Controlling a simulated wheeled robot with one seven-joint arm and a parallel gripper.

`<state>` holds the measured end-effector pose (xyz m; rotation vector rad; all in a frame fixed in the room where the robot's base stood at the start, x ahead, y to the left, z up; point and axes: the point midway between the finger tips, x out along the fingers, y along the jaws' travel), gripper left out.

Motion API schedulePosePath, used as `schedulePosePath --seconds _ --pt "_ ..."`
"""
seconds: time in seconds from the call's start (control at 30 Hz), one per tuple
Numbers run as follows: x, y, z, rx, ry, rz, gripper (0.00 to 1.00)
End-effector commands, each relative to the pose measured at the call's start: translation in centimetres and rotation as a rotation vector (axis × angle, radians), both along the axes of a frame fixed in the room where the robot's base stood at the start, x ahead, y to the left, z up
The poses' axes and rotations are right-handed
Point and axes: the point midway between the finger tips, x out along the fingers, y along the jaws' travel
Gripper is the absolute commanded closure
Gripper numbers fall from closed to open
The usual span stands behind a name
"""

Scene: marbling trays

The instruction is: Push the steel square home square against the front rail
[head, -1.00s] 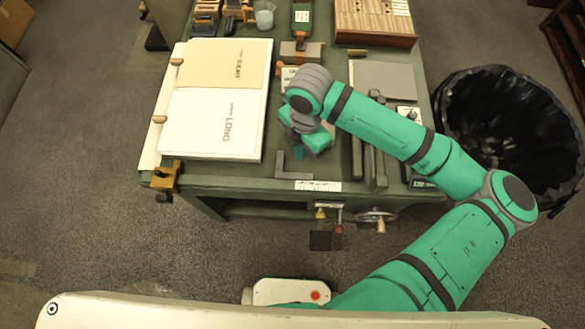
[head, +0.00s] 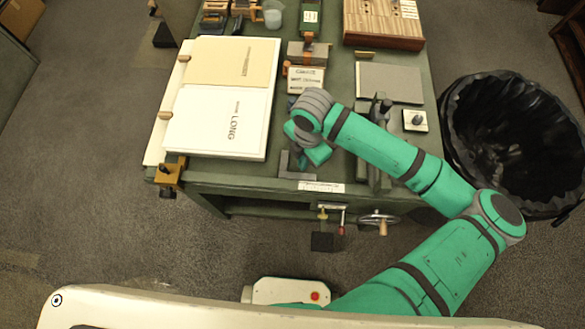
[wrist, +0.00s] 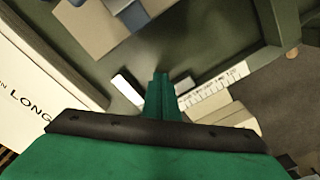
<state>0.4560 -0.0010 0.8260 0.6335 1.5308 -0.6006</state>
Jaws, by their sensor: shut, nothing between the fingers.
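The steel square (head: 284,164) is a dark grey L lying flat near the front edge of the green bench in the head view. One leg lies along the front rail (head: 265,187) and the other points away from it. My gripper (head: 302,161) is shut and empty, pointing down at the inner side of the L. I cannot tell whether it touches the square. In the wrist view my shut teal fingers (wrist: 161,80) stand just above the bench, and a bright bar (wrist: 127,90) left of them may be part of the square.
A white printed strip (head: 321,187) lies along the front rail. Large paper sheets (head: 219,119) lie on the left. Dark metal bars and a lever (head: 381,110) stand to the right. A black-lined bin (head: 512,135) is beyond the bench's right side.

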Motion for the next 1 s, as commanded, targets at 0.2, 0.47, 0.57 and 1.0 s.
schedulePosePath --seconds 0.2,0.47,0.57,1.0 --pt "0.0 0.0 -0.1 0.000 0.000 0.000 1.00" --pt "0.0 0.0 -0.6 0.000 0.000 -0.001 1.00" --pt "0.0 0.0 -0.7 0.000 0.000 -0.001 1.00" --pt "0.0 0.0 -1.0 0.000 0.000 0.000 1.00"
